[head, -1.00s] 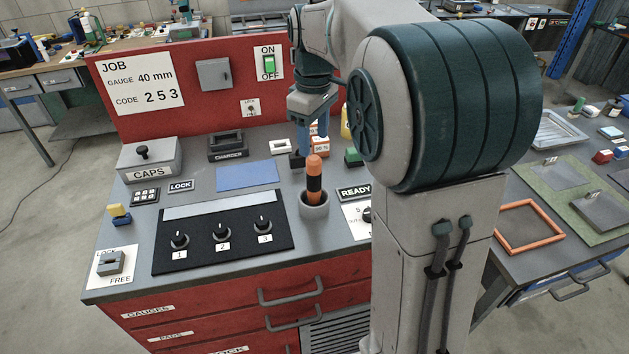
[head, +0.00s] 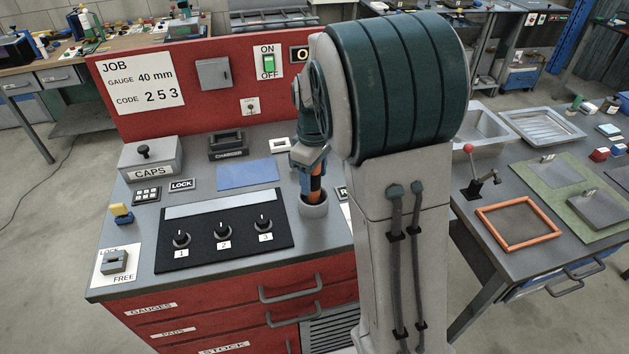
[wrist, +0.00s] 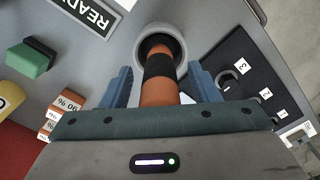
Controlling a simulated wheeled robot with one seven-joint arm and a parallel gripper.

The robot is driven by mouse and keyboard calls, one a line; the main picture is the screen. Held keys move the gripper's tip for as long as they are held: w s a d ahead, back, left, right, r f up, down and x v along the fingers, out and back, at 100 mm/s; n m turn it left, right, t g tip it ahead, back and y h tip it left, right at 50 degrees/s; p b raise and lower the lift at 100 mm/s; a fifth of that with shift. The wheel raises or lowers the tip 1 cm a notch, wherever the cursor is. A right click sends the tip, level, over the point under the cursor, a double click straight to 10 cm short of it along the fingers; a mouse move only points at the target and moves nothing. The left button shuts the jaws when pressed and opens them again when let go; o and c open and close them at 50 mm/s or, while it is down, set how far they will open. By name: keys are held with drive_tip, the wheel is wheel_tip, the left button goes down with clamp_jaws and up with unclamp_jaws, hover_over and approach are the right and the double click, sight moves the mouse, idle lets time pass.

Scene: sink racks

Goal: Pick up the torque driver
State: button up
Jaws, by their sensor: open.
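The torque driver (head: 315,184) is orange with a black band. It stands upright in a round grey holder (head: 313,207) on the grey bench. In the wrist view the driver (wrist: 160,68) rises from the holder (wrist: 160,40) between the two blue fingers of my gripper (wrist: 160,88). The fingers stand open on either side of it, with a gap visible at each side. In the head view my gripper (head: 312,176) is over the driver and hides its upper part.
A black panel with three knobs (head: 222,232) lies left of the holder. The READY label (wrist: 92,12), a green block (wrist: 30,58) and orange-and-white boxes (wrist: 66,108) are close by. A blue mat (head: 247,174) lies behind the panel. A red upright board (head: 215,105) backs the bench.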

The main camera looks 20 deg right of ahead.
clamp_jaws()
